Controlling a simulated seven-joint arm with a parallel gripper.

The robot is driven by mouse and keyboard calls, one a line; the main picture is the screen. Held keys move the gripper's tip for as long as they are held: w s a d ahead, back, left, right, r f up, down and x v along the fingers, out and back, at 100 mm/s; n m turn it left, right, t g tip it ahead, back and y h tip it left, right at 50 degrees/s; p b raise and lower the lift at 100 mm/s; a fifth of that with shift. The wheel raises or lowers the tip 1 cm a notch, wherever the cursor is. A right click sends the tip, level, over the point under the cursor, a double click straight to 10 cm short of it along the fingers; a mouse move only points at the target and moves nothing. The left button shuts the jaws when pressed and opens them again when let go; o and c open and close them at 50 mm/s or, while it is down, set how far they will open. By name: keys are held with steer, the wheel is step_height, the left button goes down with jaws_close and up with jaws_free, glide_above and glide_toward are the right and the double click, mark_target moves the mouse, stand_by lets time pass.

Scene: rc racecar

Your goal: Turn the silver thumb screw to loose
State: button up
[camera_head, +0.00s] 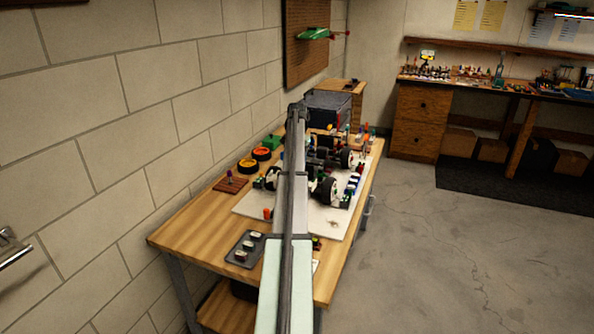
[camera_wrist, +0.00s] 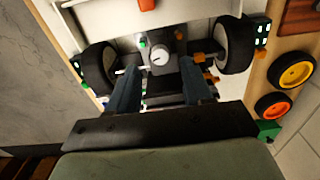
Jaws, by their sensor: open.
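The silver thumb screw (camera_wrist: 159,55) shows in the wrist view as a small round knob with a mark on its face, on the dark middle part of the RC car between its two wheels. My gripper (camera_wrist: 165,80) is open, with its two dark fingers apart and pointing toward the car. The knob appears just past the fingertips, in line with the gap between them, and nothing is between the fingers. In the head view the car (camera_head: 327,190) stands on a white mat (camera_head: 250,204), partly hidden behind my arm. The screw cannot be made out there.
The wooden workbench (camera_head: 190,232) stands along a block wall. A dark tray with small parts (camera_head: 243,250) lies near its front. Yellow and orange wheels (camera_wrist: 290,72) lie beside the car. A dark box (camera_head: 328,108) stands at the back. Small colored parts surround the mat.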

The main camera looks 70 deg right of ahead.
steer(key=shift+f, duration=2.25)
jaws_close()
